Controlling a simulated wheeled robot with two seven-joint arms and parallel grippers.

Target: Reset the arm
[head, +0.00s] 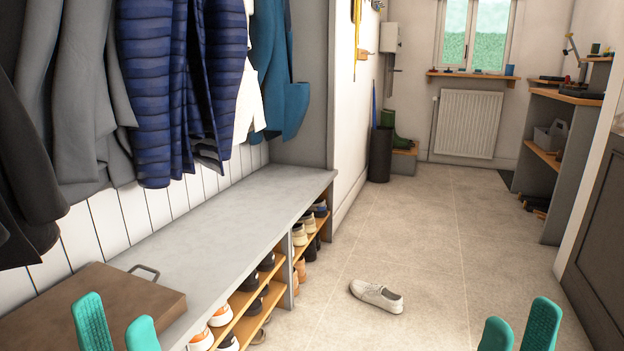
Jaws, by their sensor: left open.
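My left gripper (117,326) shows at the bottom left of the head view. Its two teal fingers are apart with nothing between them, in front of the brown board on the bench. My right gripper (519,330) shows at the bottom right. Its two teal fingers are apart and empty, over the tiled floor. The arms behind both grippers are out of the frame.
A grey bench (225,218) runs along the left, with a brown board (95,305) and handle at its near end. Shoes fill the shelves (262,292) below. A pale shoe (376,296) lies on the floor. Coats (150,90) hang above. A dark cabinet (600,240) stands right.

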